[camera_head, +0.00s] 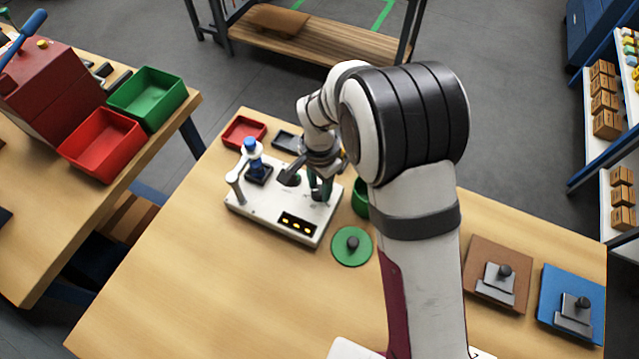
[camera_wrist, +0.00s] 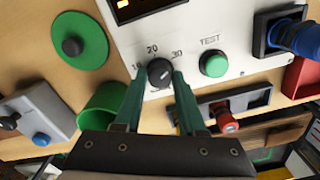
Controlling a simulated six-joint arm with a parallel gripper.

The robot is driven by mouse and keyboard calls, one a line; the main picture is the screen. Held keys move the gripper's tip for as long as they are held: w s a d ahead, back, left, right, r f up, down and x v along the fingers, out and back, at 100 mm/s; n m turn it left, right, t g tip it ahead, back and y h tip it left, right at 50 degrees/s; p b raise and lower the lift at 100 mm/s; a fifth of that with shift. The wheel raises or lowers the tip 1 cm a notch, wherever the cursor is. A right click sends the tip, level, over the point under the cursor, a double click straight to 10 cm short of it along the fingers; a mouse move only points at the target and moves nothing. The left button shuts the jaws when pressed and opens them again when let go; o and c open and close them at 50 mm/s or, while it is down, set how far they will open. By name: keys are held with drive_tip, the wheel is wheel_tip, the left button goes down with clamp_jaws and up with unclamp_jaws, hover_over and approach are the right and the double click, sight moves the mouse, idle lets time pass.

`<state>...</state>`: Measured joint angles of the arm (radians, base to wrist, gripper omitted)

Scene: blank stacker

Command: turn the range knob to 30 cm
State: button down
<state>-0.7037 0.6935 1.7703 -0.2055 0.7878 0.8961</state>
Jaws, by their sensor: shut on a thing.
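The black range knob (camera_wrist: 160,73) sits on the white panel (camera_wrist: 205,35) in the wrist view, with the labels 10, 20 and 30 around it. My gripper (camera_wrist: 157,76) is shut on the knob, one green finger on each side. A pale mark on the knob seems to point up and right, between 20 and 30; its exact angle is hard to tell. In the head view the white stacker unit (camera_head: 245,205) stands on the table, with my gripper (camera_head: 318,190) over its right part. My arm and gripper hide the knob there.
A green TEST button (camera_wrist: 214,65) sits right of the knob. A green cup (camera_wrist: 102,108) and a green disc (camera_head: 352,246) with a dark knob stand near the unit. A blue-topped post (camera_head: 250,145) rises at its left. The table's front left is clear.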

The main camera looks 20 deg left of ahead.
sight(320, 190)
drive_tip(key=shift+s, duration=0.1)
idle(0.3)
drive_tip(key=shift+c, duration=2.4)
unclamp_jaws()
wheel_tip(320, 190, up, 16)
drive_tip(key=shift+f, duration=0.1)
